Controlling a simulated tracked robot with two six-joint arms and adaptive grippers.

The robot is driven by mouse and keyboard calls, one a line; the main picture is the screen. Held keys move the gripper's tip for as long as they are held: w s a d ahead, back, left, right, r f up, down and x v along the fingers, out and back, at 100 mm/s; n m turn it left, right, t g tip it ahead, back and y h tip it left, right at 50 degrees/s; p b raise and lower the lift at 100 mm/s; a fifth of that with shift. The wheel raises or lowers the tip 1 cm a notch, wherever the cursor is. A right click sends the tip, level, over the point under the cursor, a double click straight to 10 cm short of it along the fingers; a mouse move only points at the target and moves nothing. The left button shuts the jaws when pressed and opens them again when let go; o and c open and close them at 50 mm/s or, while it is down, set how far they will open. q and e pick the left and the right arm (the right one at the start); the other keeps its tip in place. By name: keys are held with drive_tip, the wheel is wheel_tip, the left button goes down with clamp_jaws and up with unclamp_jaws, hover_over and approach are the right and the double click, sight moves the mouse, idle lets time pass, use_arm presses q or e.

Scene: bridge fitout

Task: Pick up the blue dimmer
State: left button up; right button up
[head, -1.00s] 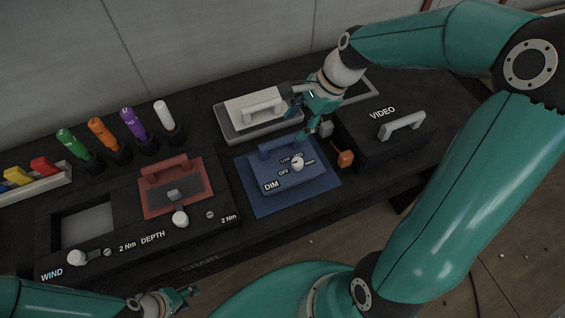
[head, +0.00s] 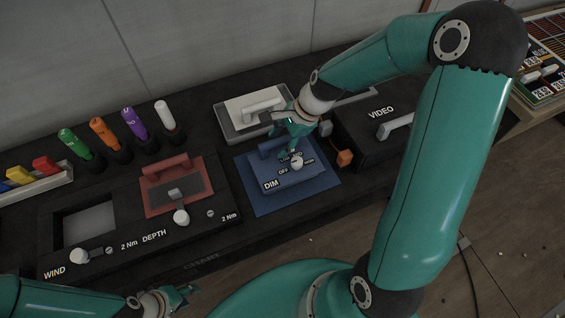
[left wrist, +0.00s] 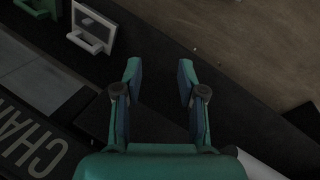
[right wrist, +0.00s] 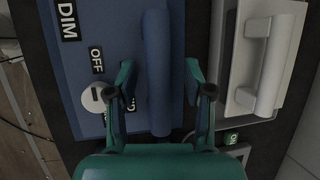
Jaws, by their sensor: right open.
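The blue dimmer (head: 282,177) is a blue box marked DIM, with a white knob and a blue bar handle, lying on a blue mat (head: 262,205) on the dark console. It also shows in the right wrist view (right wrist: 82,65). My right gripper (head: 285,150) is open above the dimmer's handle. In the right wrist view the handle (right wrist: 157,80) lies between the fingers of my right gripper (right wrist: 158,75); I cannot tell whether they touch it. My left gripper (head: 190,291) is open and empty, low at the front left, also in the left wrist view (left wrist: 158,75).
A white handled unit (head: 240,125) stands right behind the dimmer. The black VIDEO box (head: 375,140) and an orange connector (head: 345,158) are at its right. A red handled unit (head: 175,190) sits to the left. Several coloured cylinders (head: 105,135) stand at the back left.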

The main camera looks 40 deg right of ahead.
clamp_jaws()
drive_tip(key=shift+r, duration=0.2)
idle(0.4)
wheel_tip(320, 180, up, 20)
drive_tip(key=shift+p, duration=0.3)
idle(0.4)
drive_tip(key=shift+f, duration=0.2)
